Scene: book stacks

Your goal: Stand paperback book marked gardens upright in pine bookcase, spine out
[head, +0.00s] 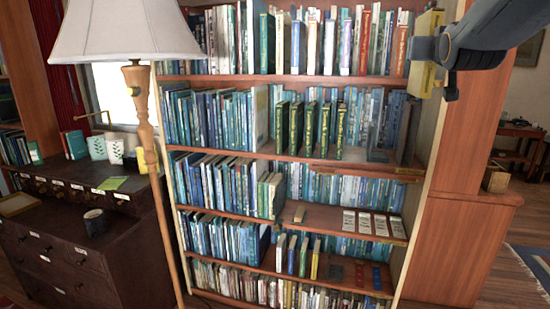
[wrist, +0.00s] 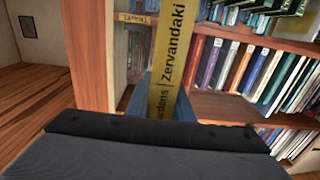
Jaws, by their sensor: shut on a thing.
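The paperback marked gardens is yellow. In the head view the yellow book (head: 425,55) is at the upper right, in front of the right side panel of the pine bookcase (head: 440,180). My gripper (head: 432,58) is shut on it and holds it in the air, apart from the shelves. In the wrist view the book's spine (wrist: 172,60) faces the camera, with "gardens | zervandaki" running along it. My gripper's bluish fingers (wrist: 158,105) are on either side of the book, largely hidden behind the dark gripper body.
Dark green books (head: 310,128) stand on the second shelf, with bare shelf to their right. White-labelled items (head: 365,222) lie on a lower shelf. A floor lamp (head: 135,80) stands in front of the bookcase's left side. A dark chest of drawers (head: 90,235) is farther left.

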